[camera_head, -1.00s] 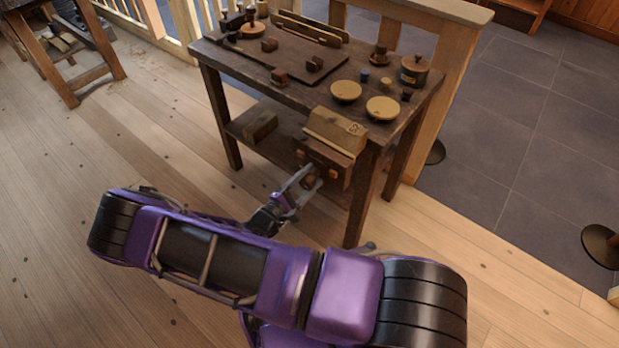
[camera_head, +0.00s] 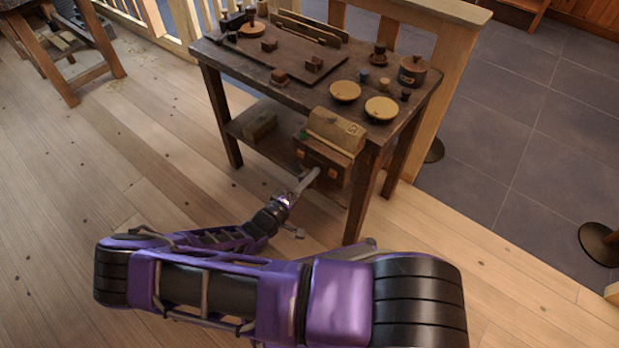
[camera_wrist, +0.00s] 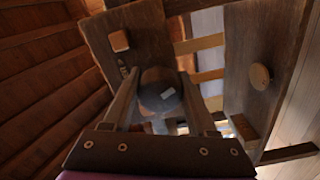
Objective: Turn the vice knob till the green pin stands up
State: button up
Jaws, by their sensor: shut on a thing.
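The vice (camera_head: 323,165) is a dark wooden block on the front of the workbench, under a pale wooden piece. A small green pin (camera_head: 303,134) shows at its upper left edge; it is too small to tell exactly how it stands. My gripper (camera_head: 314,174) is at the vice's front face, seen edge-on. In the wrist view, the round dark vice knob (camera_wrist: 160,88), with a light mark on it, sits between the two fingers of my gripper (camera_wrist: 160,96), which are shut on it. In the head view the knob is mostly hidden by my gripper.
A block (camera_head: 259,126) lies on the lower shelf. A bench leg (camera_head: 361,200) stands right of my gripper. The floor on the left is open.

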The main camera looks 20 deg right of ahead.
jog(key=shift+a+f+m, duration=0.15)
jog(key=shift+a+m, duration=0.05)
jog(key=shift+m, duration=1)
jog(key=o, duration=1.4)
jog(key=shift+c, duration=0.2)
jog(key=shift+d, duration=0.1)
jog(key=v, duration=1.7)
jog(key=shift+s+a, duration=0.15)
jog(key=shift+a, duration=0.05)
